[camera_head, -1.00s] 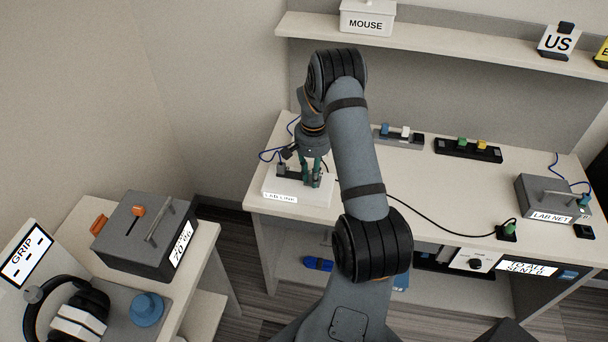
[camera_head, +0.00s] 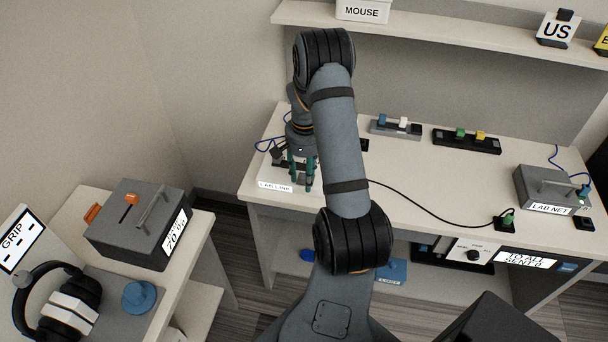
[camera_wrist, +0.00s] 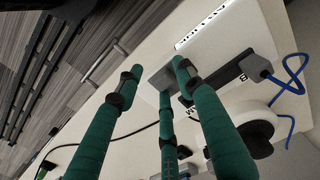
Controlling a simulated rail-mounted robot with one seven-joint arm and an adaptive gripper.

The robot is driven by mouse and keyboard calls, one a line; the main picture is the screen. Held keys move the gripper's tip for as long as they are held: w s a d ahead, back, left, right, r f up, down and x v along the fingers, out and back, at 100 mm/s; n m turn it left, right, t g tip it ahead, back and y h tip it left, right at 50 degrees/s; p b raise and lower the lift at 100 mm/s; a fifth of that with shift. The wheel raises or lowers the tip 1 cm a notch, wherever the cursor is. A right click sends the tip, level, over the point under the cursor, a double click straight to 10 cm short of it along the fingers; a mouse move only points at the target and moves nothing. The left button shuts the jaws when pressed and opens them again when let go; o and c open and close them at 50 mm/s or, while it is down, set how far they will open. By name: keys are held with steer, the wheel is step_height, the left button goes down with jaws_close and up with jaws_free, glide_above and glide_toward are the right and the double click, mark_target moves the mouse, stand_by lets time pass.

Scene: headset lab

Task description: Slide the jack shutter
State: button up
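The white LAB LINK box (camera_head: 275,186) sits at the left end of the desk, partly hidden behind my gripper (camera_head: 301,183). In the wrist view the box (camera_wrist: 225,32) has a dark slot or bar (camera_wrist: 228,73) and a small grey plate (camera_wrist: 166,78), which may be the jack shutter. My gripper (camera_wrist: 154,82) has three green fingers, spread apart, with their tips close around the grey plate. I cannot tell whether any finger touches it. A dark plug (camera_wrist: 257,67) with a blue cable lies at the bar's end.
A black cable (camera_head: 430,208) crosses the desk to a dark block with a green plug (camera_head: 507,220). The LAB NET box (camera_head: 550,187) stands at the right. Connector strips (camera_head: 466,141) lie at the back. A side table with a grey lever box (camera_head: 138,222) stands at the left.

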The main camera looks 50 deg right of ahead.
steer(key=shift+w+d, duration=0.1)
steer(key=shift+r, duration=0.25)
step_height(320, 180, up, 12)
steer(key=shift+f, duration=0.25)
stand_by(0.5)
step_height(320, 180, down, 12)
steer(key=shift+w+d+r, duration=0.1)
steer(key=shift+w, duration=0.15)
steer(key=shift+d+p, duration=0.4)
steer(key=shift+d, duration=0.1)
steer(key=shift+w+a, duration=0.1)
steer(key=shift+w, duration=0.1)
